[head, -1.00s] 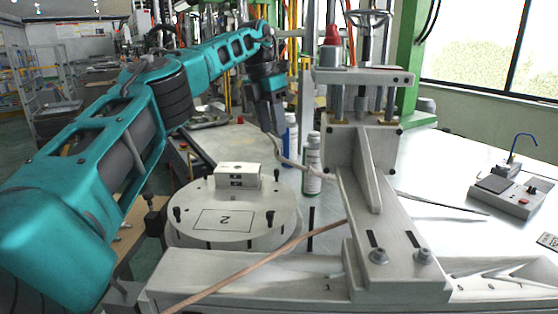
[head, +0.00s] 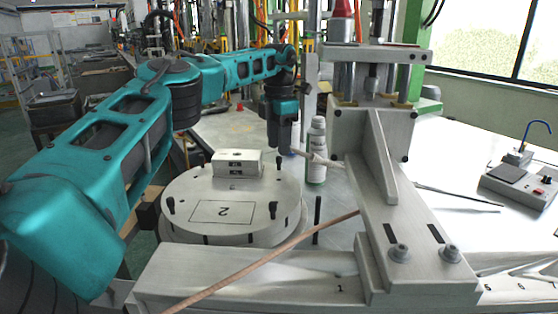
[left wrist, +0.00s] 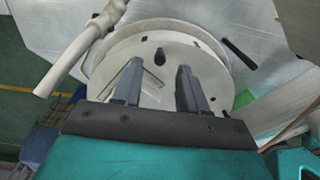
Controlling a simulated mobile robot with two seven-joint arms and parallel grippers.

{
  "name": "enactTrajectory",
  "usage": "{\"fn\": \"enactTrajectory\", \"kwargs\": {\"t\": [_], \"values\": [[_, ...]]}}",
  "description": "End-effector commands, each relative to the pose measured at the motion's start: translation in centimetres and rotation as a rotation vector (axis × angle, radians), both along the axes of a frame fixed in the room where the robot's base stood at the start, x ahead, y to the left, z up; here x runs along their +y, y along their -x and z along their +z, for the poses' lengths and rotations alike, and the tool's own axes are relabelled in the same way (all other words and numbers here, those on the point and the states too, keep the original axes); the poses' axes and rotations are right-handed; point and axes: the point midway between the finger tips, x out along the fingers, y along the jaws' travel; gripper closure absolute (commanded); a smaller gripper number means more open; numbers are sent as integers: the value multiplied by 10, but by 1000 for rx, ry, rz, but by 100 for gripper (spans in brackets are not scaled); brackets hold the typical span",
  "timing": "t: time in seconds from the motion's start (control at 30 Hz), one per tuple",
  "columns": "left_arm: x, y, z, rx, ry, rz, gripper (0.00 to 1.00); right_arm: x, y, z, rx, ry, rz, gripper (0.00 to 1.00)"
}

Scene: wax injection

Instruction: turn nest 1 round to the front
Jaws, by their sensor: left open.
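A round pale turntable (head: 180,222) stands at the left of the press. A nest outline marked 2 (head: 222,212) faces the front on its top. A white block (head: 237,163) sits on its far side; the marking beside it is too small to read. Black pegs (head: 272,210) stand around the rim. My left gripper (head: 280,156) points down by the turntable's far right rim, open and empty. In the left wrist view its fingers (left wrist: 157,82) hang over the disc (left wrist: 190,48), and a black peg (left wrist: 160,57) shows between and beyond them. My right gripper is out of view.
A copper-coloured rod (head: 290,245) slants across the front. A small device (head: 520,185) sits far right.

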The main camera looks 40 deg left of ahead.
Motion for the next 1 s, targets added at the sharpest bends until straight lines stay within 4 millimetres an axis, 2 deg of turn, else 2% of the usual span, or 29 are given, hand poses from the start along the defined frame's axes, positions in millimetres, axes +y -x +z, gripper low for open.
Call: {"fn": "enactTrajectory", "kwargs": {"t": [0.03,0.1,0.23,0.63,1.0], "values": [[0,1,-11,4,-1,0,58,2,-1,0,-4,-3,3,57],[0,1,-21,2,0,1,58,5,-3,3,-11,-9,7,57],[0,0,-34,0,0,2,58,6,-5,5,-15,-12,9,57],[0,0,-41,0,0,1,58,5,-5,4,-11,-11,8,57],[0,0,-40,0,0,1,93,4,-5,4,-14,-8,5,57]]}}
